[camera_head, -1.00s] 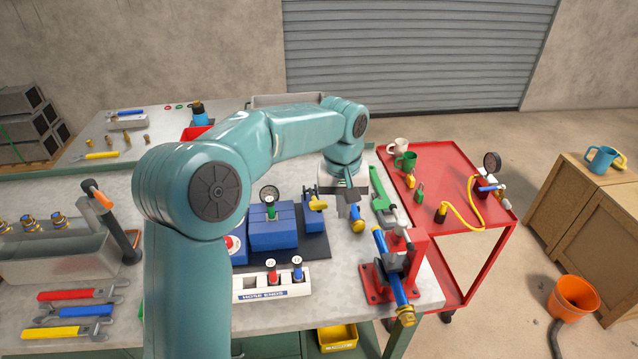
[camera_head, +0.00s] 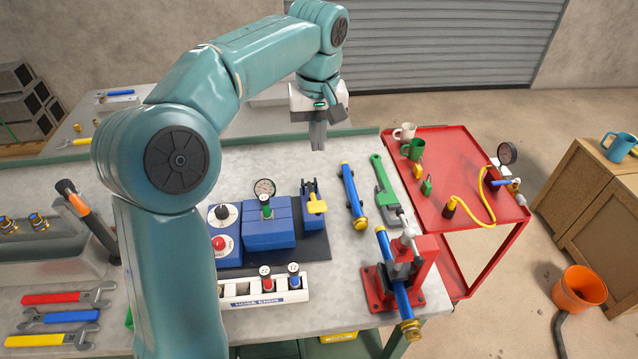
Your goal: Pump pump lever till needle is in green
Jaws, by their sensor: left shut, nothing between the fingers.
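A gauge (camera_head: 507,153) with a dark rim stands at the right of the red cart. Beside it is a small red body (camera_head: 491,179) with a short blue lever (camera_head: 507,182), which looks like the pump. A yellow hose (camera_head: 468,212) runs from there to the left. A second gauge (camera_head: 264,187) stands above a blue block (camera_head: 268,232) on the bench. The needles are too small to read. My left gripper (camera_head: 317,143) is shut and empty, pointing down above the bench's back part, well left of the cart. My right gripper is out of view.
An orange bucket (camera_head: 577,293) stands on the floor.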

